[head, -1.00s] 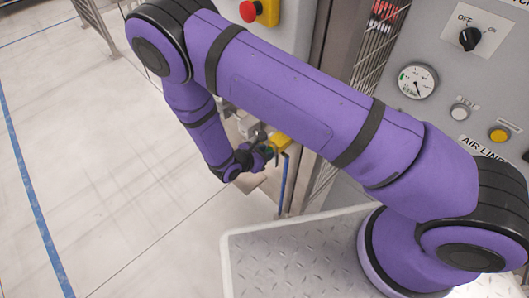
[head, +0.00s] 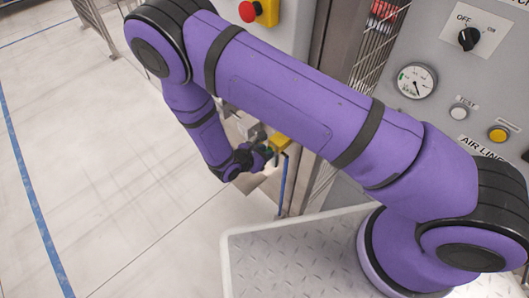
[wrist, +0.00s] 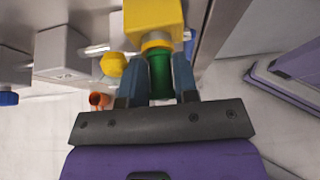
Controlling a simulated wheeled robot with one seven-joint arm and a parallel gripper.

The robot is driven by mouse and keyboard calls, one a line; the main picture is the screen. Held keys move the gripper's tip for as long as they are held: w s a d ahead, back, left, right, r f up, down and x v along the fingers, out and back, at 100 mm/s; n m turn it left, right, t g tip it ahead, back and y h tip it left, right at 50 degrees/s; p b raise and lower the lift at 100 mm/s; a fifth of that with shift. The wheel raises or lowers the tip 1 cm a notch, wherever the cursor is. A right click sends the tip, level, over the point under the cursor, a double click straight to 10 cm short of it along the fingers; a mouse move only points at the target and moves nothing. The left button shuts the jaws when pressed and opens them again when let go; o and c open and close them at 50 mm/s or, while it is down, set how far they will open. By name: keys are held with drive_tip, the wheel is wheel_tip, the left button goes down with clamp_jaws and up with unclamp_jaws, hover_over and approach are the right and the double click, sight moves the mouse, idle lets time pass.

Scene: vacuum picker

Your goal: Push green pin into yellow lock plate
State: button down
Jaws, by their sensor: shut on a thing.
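In the wrist view, my gripper (wrist: 159,72) has its two blue-grey fingers closed on the sides of the green pin (wrist: 160,78). The pin's far end meets a yellow collar on the yellow lock plate (wrist: 153,16), which looks like a block at the top of the picture. The pin appears lined up with the collar; how deep it sits inside is hidden. In the head view, my gripper (head: 265,152) is small, beside the yellow lock plate (head: 280,142), and the pin is barely visible.
In the wrist view, a yellow knob (wrist: 114,64), an orange fitting (wrist: 99,100) and a grey box (wrist: 62,54) lie left of the fingers. In the head view, a blue upright bar (head: 283,184) stands just right of the gripper. Open floor (head: 110,170) lies to the left.

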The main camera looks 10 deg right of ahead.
drive_tip(key=shift+w+d+r, duration=0.1)
drive_tip(key=shift+w+r, duration=0.05)
drive_tip(key=shift+w, duration=0.3)
drive_tip(key=c, duration=1)
unclamp_jaws()
drive_tip(key=shift+o, duration=0.2)
drive_tip(key=shift+v, duration=1.7)
drive_tip(key=shift+o, duration=0.8)
drive_tip(key=shift+s+a+r, duration=0.1)
drive_tip(key=shift+a, duration=0.3)
drive_tip(key=shift+s+a+r, duration=0.4)
drive_tip(key=shift+s+a, duration=0.15)
drive_tip(key=shift+s, duration=0.15)
